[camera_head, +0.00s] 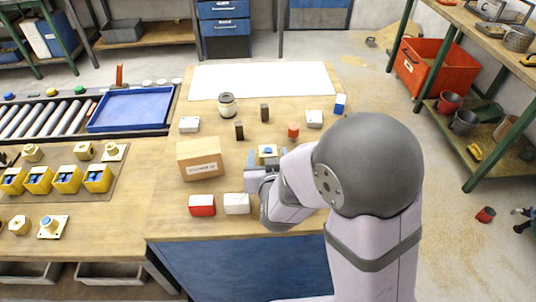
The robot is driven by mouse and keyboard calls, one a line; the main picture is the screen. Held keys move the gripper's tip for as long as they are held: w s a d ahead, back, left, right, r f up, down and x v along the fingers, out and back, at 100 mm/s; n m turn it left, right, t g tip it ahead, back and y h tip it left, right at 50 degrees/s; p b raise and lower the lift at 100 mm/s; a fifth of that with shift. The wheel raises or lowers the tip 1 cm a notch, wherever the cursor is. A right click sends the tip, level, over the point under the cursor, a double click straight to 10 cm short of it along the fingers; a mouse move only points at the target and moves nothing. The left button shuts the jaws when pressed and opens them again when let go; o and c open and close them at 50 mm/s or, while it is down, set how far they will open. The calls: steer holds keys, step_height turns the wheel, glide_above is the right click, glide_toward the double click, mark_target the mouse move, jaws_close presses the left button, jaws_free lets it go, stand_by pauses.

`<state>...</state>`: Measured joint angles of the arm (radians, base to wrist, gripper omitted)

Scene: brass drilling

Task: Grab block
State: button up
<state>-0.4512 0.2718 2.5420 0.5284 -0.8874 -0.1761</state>
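A small yellow brass-coloured block (267,150) lies on the wooden workbench, right of the cardboard box. My gripper (267,157) is at this block, with grey-blue finger parts showing to its left and right. The gripper and wrist hide the near part of the block. I cannot tell whether the fingers touch it or are shut on it. Other blocks on the bench are a red block (202,205), a white block (237,204), two dark upright blocks (239,130) (265,112) and a blue block (340,104).
The cardboard box (200,160) stands close left of my gripper. White blocks (189,125) (314,119), a red cylinder (293,130) and a round can (227,105) stand behind. A white sheet (262,80) at the back is clear. Yellow bins (68,179) are left.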

mark_target(268, 155)
jaws_close()
steer(key=shift+r+p, duration=1.25)
steer(key=shift+r, duration=3.9)
